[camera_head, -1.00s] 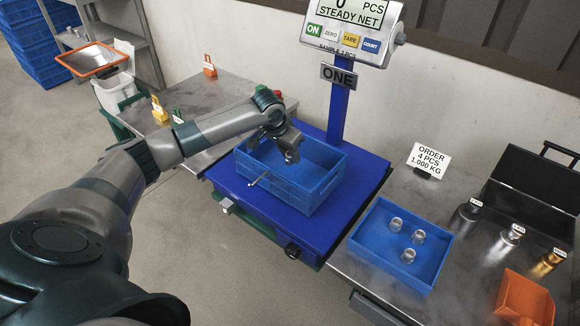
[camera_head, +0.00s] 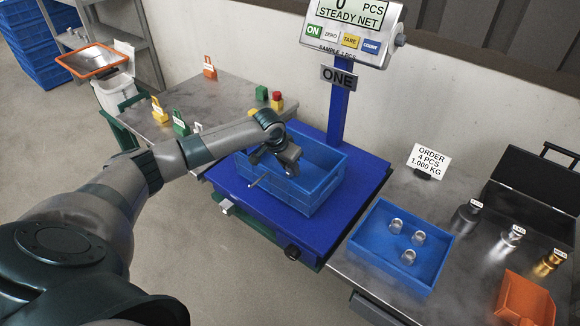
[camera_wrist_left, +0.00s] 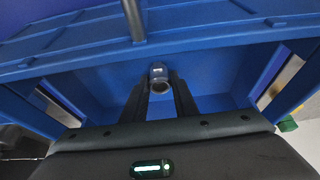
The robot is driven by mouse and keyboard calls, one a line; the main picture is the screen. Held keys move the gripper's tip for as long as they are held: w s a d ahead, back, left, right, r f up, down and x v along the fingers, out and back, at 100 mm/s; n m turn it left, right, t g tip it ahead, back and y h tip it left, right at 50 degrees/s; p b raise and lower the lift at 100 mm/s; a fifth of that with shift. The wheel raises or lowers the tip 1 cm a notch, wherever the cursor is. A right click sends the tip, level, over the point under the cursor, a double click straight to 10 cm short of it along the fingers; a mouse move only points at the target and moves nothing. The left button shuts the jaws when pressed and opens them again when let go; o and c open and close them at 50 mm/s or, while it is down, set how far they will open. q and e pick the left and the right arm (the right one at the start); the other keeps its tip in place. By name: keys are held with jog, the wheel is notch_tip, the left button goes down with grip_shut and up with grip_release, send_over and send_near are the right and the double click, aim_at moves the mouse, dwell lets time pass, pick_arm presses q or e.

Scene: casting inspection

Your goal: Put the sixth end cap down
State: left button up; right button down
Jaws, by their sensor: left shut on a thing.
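My left gripper (camera_head: 290,170) reaches down into the blue crate (camera_head: 325,187) on the counting scale. In the left wrist view its two fingers (camera_wrist_left: 158,92) are shut on a small grey, ring-shaped end cap (camera_wrist_left: 158,72). The cap is at the fingertips, inside the crate walls. Whether it touches the crate floor I cannot tell. In the head view the arm and gripper hide the cap and part of the crate's inside. Three similar end caps (camera_head: 418,237) stand in the shallow blue tray (camera_head: 368,253) at the right. My right gripper is not in view.
The blue scale (camera_head: 355,205) has a post and a display (camera_head: 350,30) reading 0 PCS, STEADY NET. An order card (camera_head: 430,160), metal weights (camera_head: 510,238) and an orange scoop (camera_head: 525,298) are on the right table. Coloured blocks (camera_head: 277,97) stand on the left table.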

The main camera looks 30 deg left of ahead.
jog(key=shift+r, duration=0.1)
pick_arm(q)
jog(key=o, duration=1.1)
jog(key=shift+f, duration=0.1)
jog(key=shift+o, duration=0.2)
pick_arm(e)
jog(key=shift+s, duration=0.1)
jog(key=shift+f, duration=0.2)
pick_arm(q)
jog(key=shift+s+r, duration=0.15)
jog(key=shift+r, duration=0.45)
jog(key=v, duration=1.1)
jog(key=shift+p, duration=0.3)
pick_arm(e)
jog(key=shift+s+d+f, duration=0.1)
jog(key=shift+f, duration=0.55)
